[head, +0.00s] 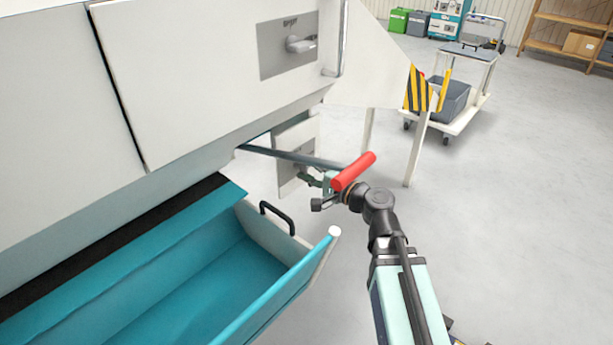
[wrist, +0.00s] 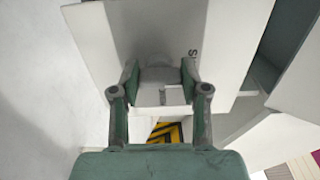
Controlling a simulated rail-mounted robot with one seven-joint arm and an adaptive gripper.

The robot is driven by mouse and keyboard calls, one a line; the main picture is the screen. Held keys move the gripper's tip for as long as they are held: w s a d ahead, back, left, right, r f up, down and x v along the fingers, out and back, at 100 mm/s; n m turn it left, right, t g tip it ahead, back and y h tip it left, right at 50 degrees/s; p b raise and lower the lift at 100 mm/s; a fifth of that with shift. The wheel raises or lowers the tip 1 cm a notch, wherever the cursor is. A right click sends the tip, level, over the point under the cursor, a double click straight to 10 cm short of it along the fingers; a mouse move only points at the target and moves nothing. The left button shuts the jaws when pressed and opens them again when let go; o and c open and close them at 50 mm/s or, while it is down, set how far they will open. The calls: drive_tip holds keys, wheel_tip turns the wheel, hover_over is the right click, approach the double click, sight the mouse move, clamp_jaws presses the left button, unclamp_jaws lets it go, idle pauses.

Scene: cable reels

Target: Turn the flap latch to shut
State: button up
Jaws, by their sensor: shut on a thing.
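The flap latch is a small grey knob (wrist: 160,77) on a grey plate (wrist: 160,30) in the wrist view. My gripper (wrist: 159,85) has one finger on each side of the knob and is shut on it. In the head view the latch plate (head: 291,135) is on the lower white panel below the machine body. My gripper (head: 309,177) reaches it there from the lower right. Most of the latch is hidden in the head view behind a grey bar and my gripper, so its exact angle is unclear.
A grey bar with a red grip (head: 354,171) crosses just above my gripper. A teal tray (head: 318,262) with a black handle (head: 278,216) juts out at lower left. Another latch (head: 300,44) is on the upper plate. A cart (head: 470,100) stands behind; floor at right is clear.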

drive_tip(key=shift+n, duration=0.3)
drive_tip(key=o, duration=1.1)
drive_tip(key=shift+o, duration=0.2)
drive_tip(key=shift+r, duration=0.1)
